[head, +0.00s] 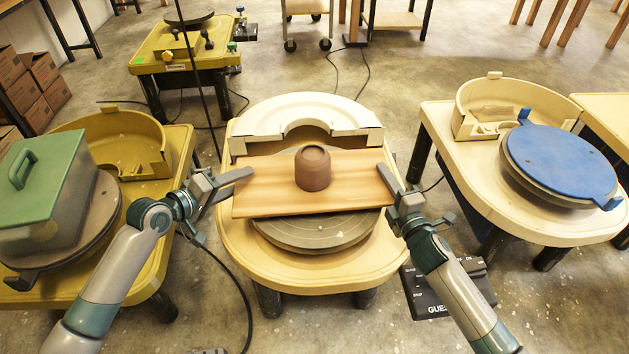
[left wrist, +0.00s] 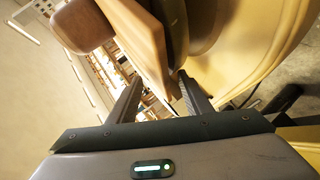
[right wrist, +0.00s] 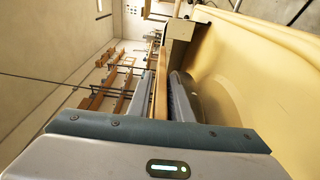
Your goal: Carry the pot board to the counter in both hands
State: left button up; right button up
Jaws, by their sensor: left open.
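The pot board (head: 270,188), a flat wooden plank, lies across the round wheel head (head: 315,232) of the middle pottery wheel. A brown clay pot (head: 313,170) stands upright near its middle. My left gripper (head: 236,185) is open at the board's left end. In the left wrist view, the board (left wrist: 140,35) shows just past and between the spread fingers, with the pot (left wrist: 82,25) beyond. My right gripper (head: 388,184) is at the board's right end. In the right wrist view, its fingers (right wrist: 160,95) are close on either side of the board's edge. I cannot identify the counter.
A cream splash pan (head: 300,112) stands behind the board. A wheel with a green lidded box (head: 45,190) is at left, and one with a blue disc (head: 560,160) at right. A black pedal (head: 450,290) and cables lie on the floor.

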pick_arm(q)
jog(key=shift+c, duration=0.7)
pick_arm(e)
jog(key=shift+c, duration=0.6)
pick_arm(q)
jog(key=c, duration=0.5)
pick_arm(e)
grip_shut()
pick_arm(q)
grip_shut()
jog(key=shift+f, duration=0.1)
jog(key=shift+r, duration=0.2)
pick_arm(e)
jog(key=shift+r, duration=0.15)
